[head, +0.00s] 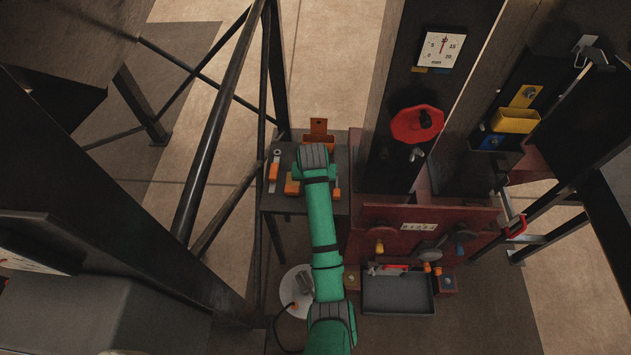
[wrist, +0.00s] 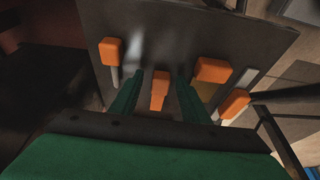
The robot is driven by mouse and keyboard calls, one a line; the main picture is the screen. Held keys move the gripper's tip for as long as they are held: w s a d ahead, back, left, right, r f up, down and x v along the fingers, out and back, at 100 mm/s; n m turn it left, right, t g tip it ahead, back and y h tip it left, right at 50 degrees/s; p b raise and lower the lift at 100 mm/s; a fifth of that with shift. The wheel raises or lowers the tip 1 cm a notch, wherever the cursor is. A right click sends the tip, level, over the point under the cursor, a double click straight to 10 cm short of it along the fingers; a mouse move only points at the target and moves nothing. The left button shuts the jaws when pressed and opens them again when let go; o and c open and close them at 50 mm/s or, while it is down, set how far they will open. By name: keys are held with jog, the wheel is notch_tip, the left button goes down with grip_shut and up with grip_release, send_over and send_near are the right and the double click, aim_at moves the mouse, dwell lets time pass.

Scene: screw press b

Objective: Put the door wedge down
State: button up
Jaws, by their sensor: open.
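In the wrist view my gripper (wrist: 160,77) is open, its two green fingers apart over the side table. A small orange piece (wrist: 159,88), which looks like the door wedge, shows between the fingers, with a gap to each side. It appears to be on the tabletop, but I cannot tell its exact height. In the head view my green arm (head: 322,225) reaches over the side table (head: 278,203), and its wrist hides the fingers and this piece.
Orange-handled items lie close by: one on the left (wrist: 110,50), two on the right (wrist: 213,70) (wrist: 234,103). An orange holder (head: 318,140) stands at the table's back. The dark red press (head: 385,215) is to the right; dark frame bars (head: 215,140) stand left.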

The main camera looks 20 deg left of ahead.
jog(key=v, duration=1.2)
jog(key=s+f+m+t+y, duration=0.1)
jog(key=s+f+t+y, duration=0.15)
jog(key=s+f, duration=0.7)
jog(key=s+d+f+m+t, duration=0.25)
jog(key=s+d+f, duration=0.2)
jog(key=s, duration=0.35)
jog(key=s+d+r+t+h, duration=0.1)
jog(key=s+d+r+t, duration=0.2)
jog(key=s+d+r, duration=0.4)
jog(key=s+d+r+t+h, duration=0.2)
jog(key=s+d+r, duration=0.5)
jog(key=s, duration=0.7)
notch_tip(320, 180, up, 3)
jog(key=shift+s+f+t, duration=0.15)
jog(key=shift+s+t, duration=0.1)
jog(key=shift+t, duration=0.65)
jog(key=shift+h, duration=0.25)
jog(key=shift+s, duration=0.1)
jog(key=shift+c, duration=0.4)
